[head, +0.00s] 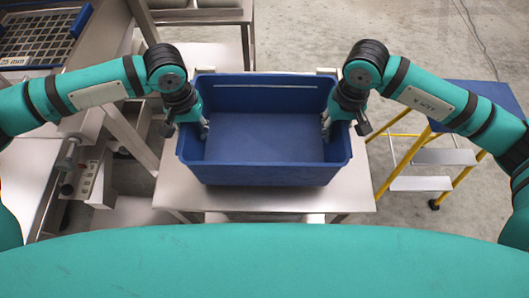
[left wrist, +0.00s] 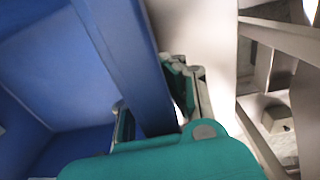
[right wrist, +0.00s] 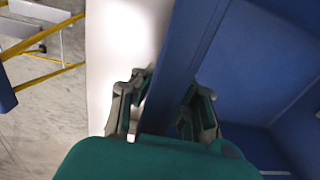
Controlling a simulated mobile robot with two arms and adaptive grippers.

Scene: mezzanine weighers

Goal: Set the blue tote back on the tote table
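The blue tote (head: 264,172) is open, looks empty and upright, and is over the steel table (head: 355,198) in the head view. I cannot tell whether its bottom touches the tabletop. My left gripper (head: 187,127) straddles the tote's left wall, one finger inside and one outside. In the left wrist view its fingers close in on the wall (left wrist: 125,60). My right gripper (head: 345,127) straddles the right wall the same way. In the right wrist view its fingertips close in on that wall (right wrist: 178,70). The tote's underside is hidden.
A blue-topped yellow step stool (head: 417,160) stands to the right. At the left are a steel bench (head: 25,160) and a sieve tray (head: 40,38). Another steel stand (head: 205,16) is just behind the table. Bare floor shows at the right.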

